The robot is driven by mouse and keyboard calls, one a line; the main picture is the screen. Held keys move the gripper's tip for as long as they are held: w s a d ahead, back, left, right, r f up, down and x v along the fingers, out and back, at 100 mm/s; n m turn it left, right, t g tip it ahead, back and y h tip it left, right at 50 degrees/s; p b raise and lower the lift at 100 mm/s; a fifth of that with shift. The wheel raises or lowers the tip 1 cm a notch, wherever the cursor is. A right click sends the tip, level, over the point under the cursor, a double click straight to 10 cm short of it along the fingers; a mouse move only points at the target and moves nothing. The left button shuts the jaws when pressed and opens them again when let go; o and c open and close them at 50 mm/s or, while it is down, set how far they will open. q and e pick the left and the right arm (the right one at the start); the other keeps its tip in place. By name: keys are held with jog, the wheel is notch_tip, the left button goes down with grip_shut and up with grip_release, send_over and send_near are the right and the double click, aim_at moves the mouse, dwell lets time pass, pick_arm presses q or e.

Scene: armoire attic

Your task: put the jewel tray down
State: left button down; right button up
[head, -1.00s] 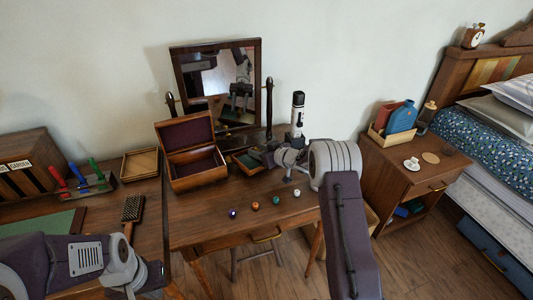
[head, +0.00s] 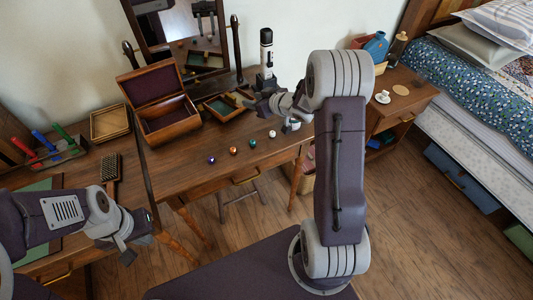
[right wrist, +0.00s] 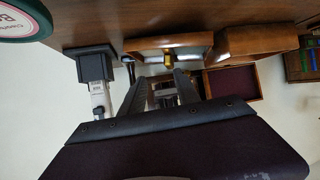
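The jewel tray (head: 222,108), a small wooden tray with a green lining, sits on the dressing table (head: 190,170) just right of the open jewel box (head: 170,125). My right gripper (head: 250,97) is at its right end, partly covering it. In the right wrist view the tray (right wrist: 145,45) appears upside down with a brass knob (right wrist: 168,58). My right gripper's fingers (right wrist: 162,82) are apart there, the knob just beyond their tips with no clear contact. My left gripper (head: 142,245) hangs at lower left, away from the tray; its finger opening is unclear.
Several small coloured balls (head: 233,150) lie along the table's front. A black-and-white cylinder (head: 267,52) stands behind my right gripper. A mirror (head: 180,35) stands at the back. A brush (head: 110,172) and square tray (head: 109,123) are at left.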

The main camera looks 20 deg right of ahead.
jog(key=s+f+m+g+h, duration=0.1)
jog(key=s, duration=0.2)
jog(key=s+a+m+g+h, duration=0.1)
jog(key=s+g, duration=0.1)
jog(key=s, duration=0.2)
jog(key=s+f+g+h, duration=0.1)
jog(key=s+h, duration=0.1)
jog(key=s, duration=0.2)
jog(key=shift+a+f+m, duration=0.2)
jog(key=shift+f+m, duration=0.1)
jog(key=shift+m, duration=0.1)
jog(key=s+a+f+g, duration=0.1)
jog(key=s+a+g, duration=0.2)
jog(key=s, duration=0.6)
jog(key=s+a+f+m+g, duration=0.1)
jog(key=s+a+g, duration=0.2)
jog(key=s, duration=0.7)
jog(key=shift+f+g+y, duration=0.3)
jog(key=shift+f, duration=0.05)
jog(key=shift+a+r, duration=0.1)
notch_tip(320, 180, up, 12)
jog(key=p, duration=1.2)
